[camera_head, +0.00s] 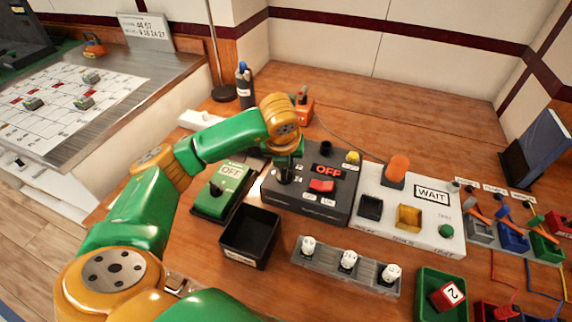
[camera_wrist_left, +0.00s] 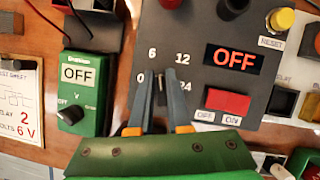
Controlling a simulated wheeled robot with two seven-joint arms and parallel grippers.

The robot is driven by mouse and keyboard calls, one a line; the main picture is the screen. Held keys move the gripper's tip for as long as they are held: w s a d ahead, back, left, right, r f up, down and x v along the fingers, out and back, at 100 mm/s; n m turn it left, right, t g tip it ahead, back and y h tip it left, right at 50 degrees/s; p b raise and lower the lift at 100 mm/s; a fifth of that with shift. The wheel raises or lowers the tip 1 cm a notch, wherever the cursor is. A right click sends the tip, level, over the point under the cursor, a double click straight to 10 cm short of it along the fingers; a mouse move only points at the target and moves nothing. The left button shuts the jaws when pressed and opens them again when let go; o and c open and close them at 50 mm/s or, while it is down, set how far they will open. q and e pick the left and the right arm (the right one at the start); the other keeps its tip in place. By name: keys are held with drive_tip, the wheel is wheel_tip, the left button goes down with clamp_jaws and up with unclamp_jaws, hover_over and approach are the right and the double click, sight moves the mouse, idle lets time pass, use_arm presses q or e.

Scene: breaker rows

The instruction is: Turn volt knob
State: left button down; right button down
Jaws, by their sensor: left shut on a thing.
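The volt knob (camera_head: 284,176) is a black knob on the left part of a dark grey power panel (camera_head: 330,208). In the left wrist view the knob (camera_wrist_left: 162,86) sits between the fingertips, among the printed marks 0, 6, 12 and 24. My left gripper (camera_wrist_left: 160,84) is shut on it from above. The fingers hide most of the knob, so I cannot tell its exact pointer direction. The panel's display (camera_wrist_left: 233,59) reads OFF in red, with a red switch (camera_wrist_left: 228,101) below it. My right gripper is not in view.
Left of the panel stands a green meter box (camera_head: 222,190) with an OFF screen. A black open bin (camera_head: 250,236) and a grey rack (camera_head: 346,266) with white-topped pieces stand in front. A white WAIT panel (camera_head: 412,228) adjoins on the right. The back of the bench is mostly clear.

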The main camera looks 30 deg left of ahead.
sight(285, 175)
use_arm(q)
drive_tip(key=shift+a+n+y, duration=0.1)
drive_tip(key=shift+n+y, duration=0.2)
drive_tip(key=shift+n, duration=0.5)
drive_tip(key=c, duration=0.9)
unclamp_jaws()
drive_tip(key=shift+o, duration=0.2)
drive_tip(key=shift+r, duration=0.1)
drive_tip(key=v, duration=0.6)
drive_tip(key=shift+w+r, duration=0.1)
drive_tip(key=shift+r, duration=0.2)
drive_tip(key=shift+r+p, duration=0.25)
drive_tip(key=shift+p, duration=0.1)
drive_tip(key=shift+s, duration=0.25)
drive_tip(key=shift+f, duration=0.1)
